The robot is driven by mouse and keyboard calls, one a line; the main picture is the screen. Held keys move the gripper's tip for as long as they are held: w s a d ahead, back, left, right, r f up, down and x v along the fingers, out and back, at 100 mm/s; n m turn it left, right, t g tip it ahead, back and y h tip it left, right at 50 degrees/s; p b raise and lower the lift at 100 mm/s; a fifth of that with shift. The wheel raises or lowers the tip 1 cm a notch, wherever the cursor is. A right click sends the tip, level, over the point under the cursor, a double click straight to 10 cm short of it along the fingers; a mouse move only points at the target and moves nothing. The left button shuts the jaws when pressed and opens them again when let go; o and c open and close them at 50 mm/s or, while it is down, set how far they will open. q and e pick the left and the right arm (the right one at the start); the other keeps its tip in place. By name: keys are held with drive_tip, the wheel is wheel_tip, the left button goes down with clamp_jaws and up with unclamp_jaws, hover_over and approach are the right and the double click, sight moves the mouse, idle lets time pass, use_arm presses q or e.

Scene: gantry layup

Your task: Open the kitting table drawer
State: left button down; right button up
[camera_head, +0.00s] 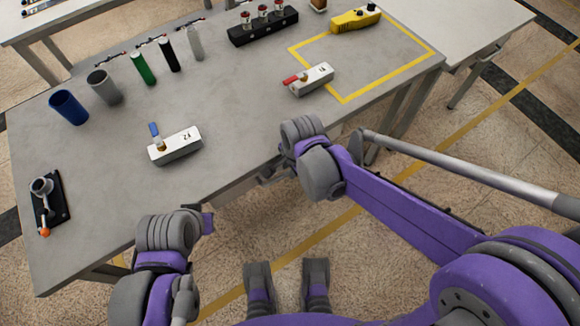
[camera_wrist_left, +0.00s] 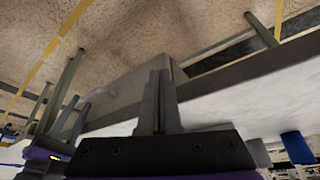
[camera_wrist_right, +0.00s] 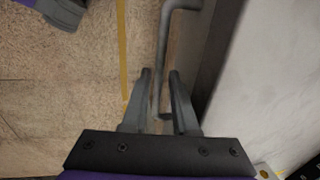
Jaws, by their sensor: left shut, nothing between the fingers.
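The kitting table (camera_head: 240,130) has a grey top, and its drawer (camera_wrist_left: 125,92) shows as a pale box below the table edge in the left wrist view. The drawer's grey bar handle (camera_wrist_right: 162,50) runs between the fingers of my right gripper (camera_wrist_right: 160,72). That gripper is open, with visible gaps on both sides of the bar. In the head view my right gripper (camera_head: 268,175) is at the table's front edge, and the handle is hard to make out. My left gripper (camera_wrist_left: 159,75) is shut and empty, near the front edge farther left. How far the drawer is out is unclear.
White boxes with levers (camera_head: 175,146) (camera_head: 312,80), a blue cup (camera_head: 69,107), a black rack (camera_head: 263,27) and a yellow device (camera_head: 355,18) stand on the tabletop. A small black fixture (camera_head: 50,198) is at the left. The floor before the table is clear.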

clamp_jaws()
idle(1.4)
